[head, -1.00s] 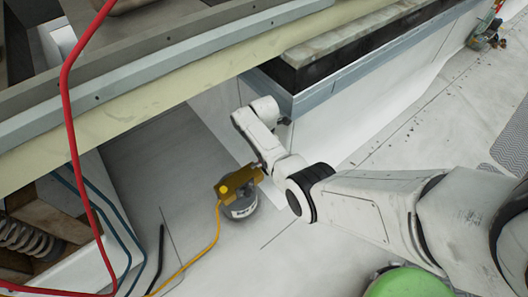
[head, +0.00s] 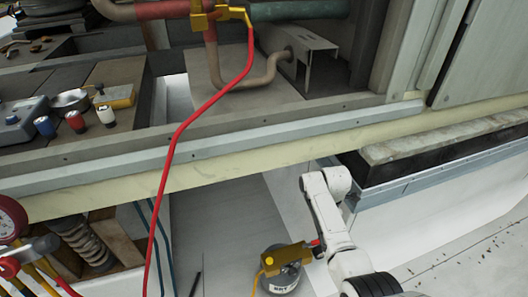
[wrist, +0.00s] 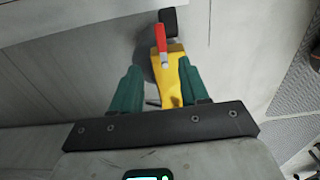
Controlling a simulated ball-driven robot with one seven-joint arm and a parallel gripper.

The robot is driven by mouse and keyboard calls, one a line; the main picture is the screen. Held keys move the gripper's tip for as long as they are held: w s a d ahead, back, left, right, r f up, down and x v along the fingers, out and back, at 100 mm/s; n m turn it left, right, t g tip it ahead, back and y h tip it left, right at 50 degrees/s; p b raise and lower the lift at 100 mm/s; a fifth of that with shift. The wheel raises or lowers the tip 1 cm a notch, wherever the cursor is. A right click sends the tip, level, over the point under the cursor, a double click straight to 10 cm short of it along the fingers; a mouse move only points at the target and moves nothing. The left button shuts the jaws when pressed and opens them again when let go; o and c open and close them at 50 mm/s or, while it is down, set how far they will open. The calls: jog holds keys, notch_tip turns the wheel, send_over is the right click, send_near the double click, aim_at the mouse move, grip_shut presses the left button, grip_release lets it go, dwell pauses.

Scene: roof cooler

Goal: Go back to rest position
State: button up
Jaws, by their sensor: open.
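My gripper (wrist: 158,78) shows in the wrist view with its two green fingers spread apart. A yellow fitting (wrist: 172,82) with a red lever (wrist: 161,42) shows in the gap between the fingers. Whether it lies between them or beyond them I cannot tell. In the head view my white arm rises from the bottom and bends near the middle right; its fingers cannot be made out there. A yellow fitting (head: 287,258) with a red tip sits on a grey canister (head: 283,282) on the floor, just left of my arm.
A cream beam (head: 200,172) crosses above the floor, with a red hose (head: 176,145) hanging over it. A shelf with a grey device (head: 20,120) and small fittings is upper left. A red gauge (head: 10,218) is at far left.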

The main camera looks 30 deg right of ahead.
jog(key=s+a+m, duration=0.7)
jog(key=s+a, duration=0.3)
jog(key=a, duration=0.1)
jog(key=s+a+r+m+t, duration=0.1)
jog(key=s+a+r+m, duration=0.3)
jog(key=s, duration=0.3)
jog(key=s+a+r+m, duration=0.4)
jog(key=s, duration=0.4)
notch_tip(320, 180, up, 20)
jog(key=p, duration=2)
jog(key=shift+w+a+r, duration=0.15)
jog(key=shift+a+r, duration=0.05)
jog(key=shift+a, duration=0.05)
